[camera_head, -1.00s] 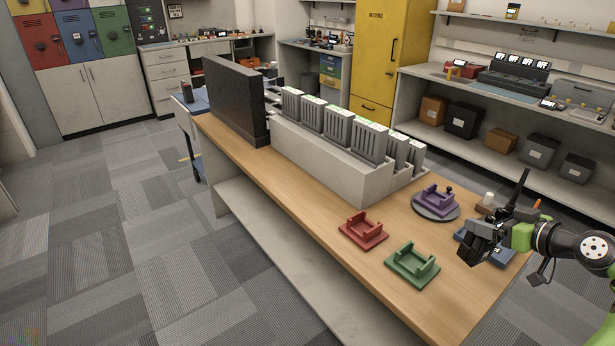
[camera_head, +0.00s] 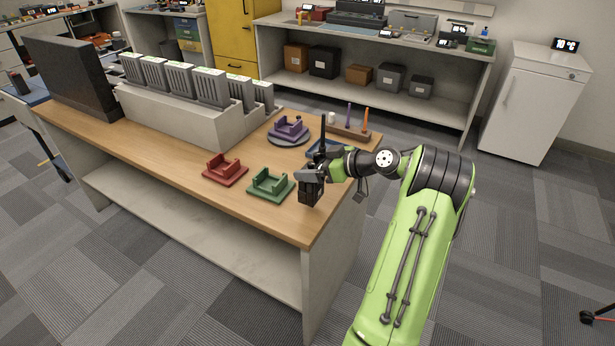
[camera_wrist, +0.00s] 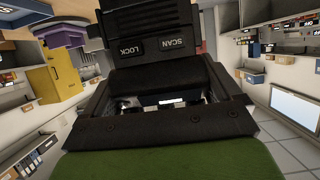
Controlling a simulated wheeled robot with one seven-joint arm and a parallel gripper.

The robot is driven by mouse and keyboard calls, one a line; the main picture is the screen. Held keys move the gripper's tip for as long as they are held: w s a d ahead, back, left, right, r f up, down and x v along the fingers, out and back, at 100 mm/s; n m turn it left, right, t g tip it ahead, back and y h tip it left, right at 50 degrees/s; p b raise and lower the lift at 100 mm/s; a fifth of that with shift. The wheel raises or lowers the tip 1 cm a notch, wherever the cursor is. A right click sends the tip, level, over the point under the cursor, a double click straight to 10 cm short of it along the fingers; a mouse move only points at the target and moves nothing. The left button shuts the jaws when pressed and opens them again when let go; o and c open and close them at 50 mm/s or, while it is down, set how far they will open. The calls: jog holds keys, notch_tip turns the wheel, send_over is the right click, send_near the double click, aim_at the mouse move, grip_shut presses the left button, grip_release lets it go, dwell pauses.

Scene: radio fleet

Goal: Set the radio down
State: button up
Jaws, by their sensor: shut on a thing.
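The black radio (camera_head: 310,192) with an upright antenna is held in my gripper (camera_head: 312,178), over the front right part of the wooden table (camera_head: 150,145). In the wrist view the radio (camera_wrist: 155,48) fills the upper middle, with SCAN and LOCK lettering, and my gripper (camera_wrist: 165,100) is shut on it. A green cradle (camera_head: 270,185) is just left of the radio. A red cradle (camera_head: 225,170) is further left. A purple cradle (camera_head: 288,128) sits on a round grey disc behind. A blue cradle (camera_head: 322,149) is partly hidden behind my arm.
A charger bank (camera_head: 185,85) with several grey units and a dark upright panel (camera_head: 72,75) stand on the table's left part. A small stand (camera_head: 350,131) with a purple and an orange stick is at the back right. The table's front strip is bare.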

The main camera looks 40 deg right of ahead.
jog(key=shift+f+b, duration=0.55)
jog(key=shift+f, duration=1.55)
jog(key=o, duration=1.5)
jog(key=shift+o, duration=0.2)
jog(key=shift+r+p, duration=0.25)
jog(key=shift+p, duration=0.05)
jog(key=p+v, duration=0.1)
jog(key=v, duration=1.1)
jog(key=shift+p, duration=0.3)
jog(key=shift+f, duration=0.1)
